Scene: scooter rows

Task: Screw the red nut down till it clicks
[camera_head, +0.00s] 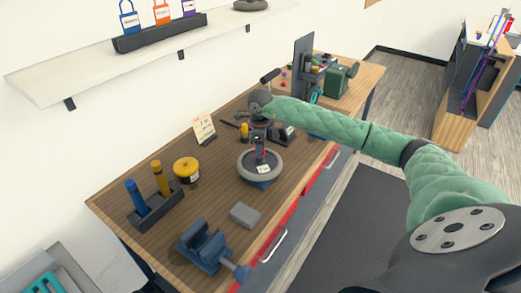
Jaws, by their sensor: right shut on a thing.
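A grey round wheel (277,172) with a pale label sits on a blue base (262,184) on the wooden bench. My right gripper (260,148) comes down over the wheel's middle, at the end of my green-sleeved arm. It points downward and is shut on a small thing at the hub. A bit of red (260,155) shows between or just under the fingers, which fits the red nut. The fingers hide most of it, and its thread and seating cannot be made out. My left gripper is not in view.
A yellow round tin (186,169), a holder with a blue and a yellow bottle (152,205), a grey block (245,215) and a blue vise (205,248) stand on the bench (110,203). A small sign (204,127) stands behind. A wall shelf (60,80) hangs above.

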